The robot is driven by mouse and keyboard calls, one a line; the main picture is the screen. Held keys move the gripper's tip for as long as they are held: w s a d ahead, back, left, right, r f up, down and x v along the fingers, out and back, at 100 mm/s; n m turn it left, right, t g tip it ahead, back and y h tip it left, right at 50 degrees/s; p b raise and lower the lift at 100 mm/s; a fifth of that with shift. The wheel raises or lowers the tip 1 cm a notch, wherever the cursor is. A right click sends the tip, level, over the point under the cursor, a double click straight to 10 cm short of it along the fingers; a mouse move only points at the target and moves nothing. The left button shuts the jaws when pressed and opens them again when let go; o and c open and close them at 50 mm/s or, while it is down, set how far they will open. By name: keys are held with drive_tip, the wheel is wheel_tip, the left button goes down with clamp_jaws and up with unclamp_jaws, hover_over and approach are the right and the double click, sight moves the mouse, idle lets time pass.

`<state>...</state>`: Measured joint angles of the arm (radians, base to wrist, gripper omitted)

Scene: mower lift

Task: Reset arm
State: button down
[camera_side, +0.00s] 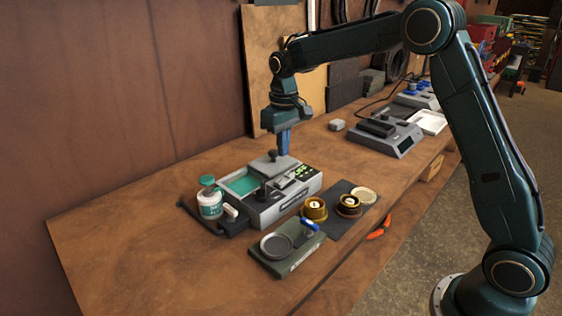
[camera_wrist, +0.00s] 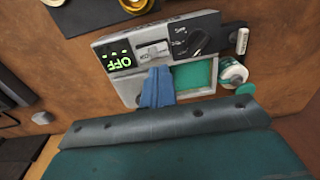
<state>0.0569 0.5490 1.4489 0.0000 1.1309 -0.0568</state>
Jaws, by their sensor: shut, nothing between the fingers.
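My gripper (camera_side: 284,150) points straight down over the back of a grey device with a teal-lined tray (camera_side: 243,184). Its blue fingers are together with nothing between them. In the wrist view the blue fingers (camera_wrist: 157,88) cover part of the device's near edge. I cannot tell from these views whether the fingertips touch the device.
A white jar with a green top (camera_side: 210,200) stands left of the device. A green scale (camera_side: 287,250) and brass-coloured round parts on a dark mat (camera_side: 345,220) are in front. More devices (camera_side: 385,135) stand farther back right. The table's left part (camera_side: 130,240) is clear.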

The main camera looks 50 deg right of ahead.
drive_tip(key=s+a+r+t, duration=0.2)
drive_tip(key=s+r+t, duration=0.1)
drive_tip(key=s+r, duration=1)
drive_tip(key=s+f+t, duration=0.1)
drive_tip(key=s+f, duration=0.1)
drive_tip(key=s, duration=0.8)
drive_tip(key=s+f+t, duration=0.1)
drive_tip(key=s+f, duration=0.1)
drive_tip(key=s, duration=0.8)
drive_tip(key=shift+s+a, duration=0.35)
drive_tip(key=shift+a, duration=0.1)
